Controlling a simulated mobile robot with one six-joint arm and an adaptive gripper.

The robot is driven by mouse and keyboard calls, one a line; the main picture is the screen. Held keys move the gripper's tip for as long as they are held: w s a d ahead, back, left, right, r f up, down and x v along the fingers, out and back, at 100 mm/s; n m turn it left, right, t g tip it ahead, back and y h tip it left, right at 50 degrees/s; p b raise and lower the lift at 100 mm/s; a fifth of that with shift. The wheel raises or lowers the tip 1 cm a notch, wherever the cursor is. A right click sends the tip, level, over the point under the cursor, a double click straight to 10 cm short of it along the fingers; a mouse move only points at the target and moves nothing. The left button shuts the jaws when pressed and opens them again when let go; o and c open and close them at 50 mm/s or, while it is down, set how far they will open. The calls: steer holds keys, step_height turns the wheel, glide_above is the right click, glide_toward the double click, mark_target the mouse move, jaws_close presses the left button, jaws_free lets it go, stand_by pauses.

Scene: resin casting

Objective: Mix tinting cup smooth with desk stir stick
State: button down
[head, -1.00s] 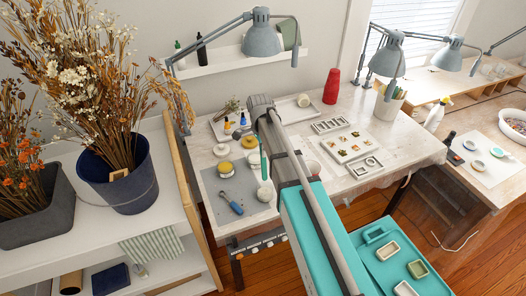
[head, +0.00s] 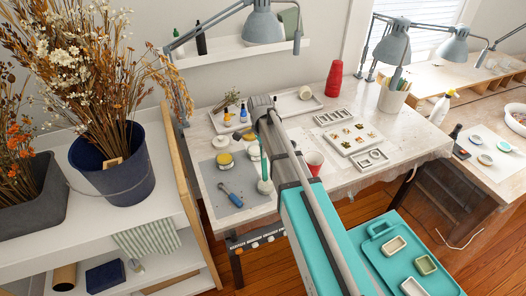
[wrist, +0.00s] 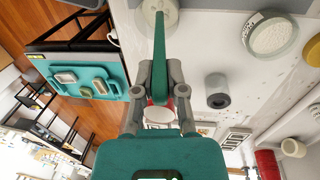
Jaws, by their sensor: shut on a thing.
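My gripper (wrist: 158,88) is shut on a green stir stick (wrist: 159,45), which extends away from the fingers in the wrist view. Its far end overlaps a pale, whitish cup (wrist: 145,14) at the top edge of that view; I cannot tell how deep the tip sits. In the head view the green stick (head: 263,168) stands roughly upright, with its lower end at a small pale shape (head: 265,187) on the right part of the grey mat (head: 212,200). The cup's contents cannot be made out.
Jars with yellow (head: 225,160) and a blue-handled tool (head: 231,194) lie on the mat. A red cup with a pale inside (head: 314,161) stands right of my arm. White mould trays (head: 352,139) and a red cup stack (head: 333,80) are farther right. A teal cart (head: 378,262) stands in front.

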steer(key=shift+s+f+b, duration=0.15)
steer(key=shift+f+b, duration=0.55)
steer(key=shift+f, duration=0.15)
steer(key=shift+s+f+b, duration=0.1)
steer(key=shift+f+b, duration=0.6)
steer(key=shift+f, duration=0.1)
